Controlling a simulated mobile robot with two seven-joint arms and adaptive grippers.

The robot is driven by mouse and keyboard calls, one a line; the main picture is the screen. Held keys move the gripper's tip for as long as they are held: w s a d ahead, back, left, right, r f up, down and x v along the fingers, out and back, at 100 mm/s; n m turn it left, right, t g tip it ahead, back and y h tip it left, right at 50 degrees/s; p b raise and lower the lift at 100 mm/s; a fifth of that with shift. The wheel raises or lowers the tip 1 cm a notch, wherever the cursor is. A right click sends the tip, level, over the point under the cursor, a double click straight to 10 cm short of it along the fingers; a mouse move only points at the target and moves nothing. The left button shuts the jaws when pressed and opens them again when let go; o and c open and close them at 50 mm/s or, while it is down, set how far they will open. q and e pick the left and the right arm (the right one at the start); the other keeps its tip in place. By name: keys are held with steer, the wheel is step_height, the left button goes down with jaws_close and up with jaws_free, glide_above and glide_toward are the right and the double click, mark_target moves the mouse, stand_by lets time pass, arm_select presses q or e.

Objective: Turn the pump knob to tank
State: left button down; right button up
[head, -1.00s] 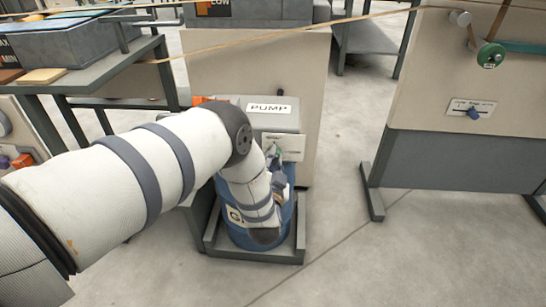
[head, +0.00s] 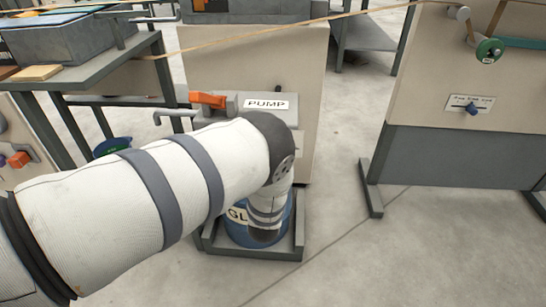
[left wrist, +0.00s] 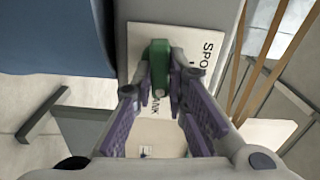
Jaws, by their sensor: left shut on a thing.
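The green pump knob (left wrist: 158,68) sits on a white plate (left wrist: 140,38) in the left wrist view. The plate reads SPOUT along its right side and TANK near its lower left, with the lettering sideways. My left gripper (left wrist: 162,93) is shut on the knob, its purple-padded fingers on either side of it. The knob's long side runs roughly up and down in that picture. In the head view the pump housing carries a PUMP label (head: 267,104), and my left arm hides the knob and the gripper. My right gripper is in no view.
A blue drum (head: 238,229) stands in a grey tray (head: 259,253) under the pump. An orange lever (head: 208,100) and a grey spout (head: 172,115) are to the left of the label. A beige panel with a small blue knob (head: 472,109) stands right, across clear floor.

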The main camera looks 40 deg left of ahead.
arm_select(q)
steer(key=shift+s+f+m, duration=0.1)
steer(key=shift+f+m, duration=0.05)
steer(key=shift+m, duration=0.45)
steer(key=c, duration=1.6)
jaws_free()
steer(key=v, duration=1.2)
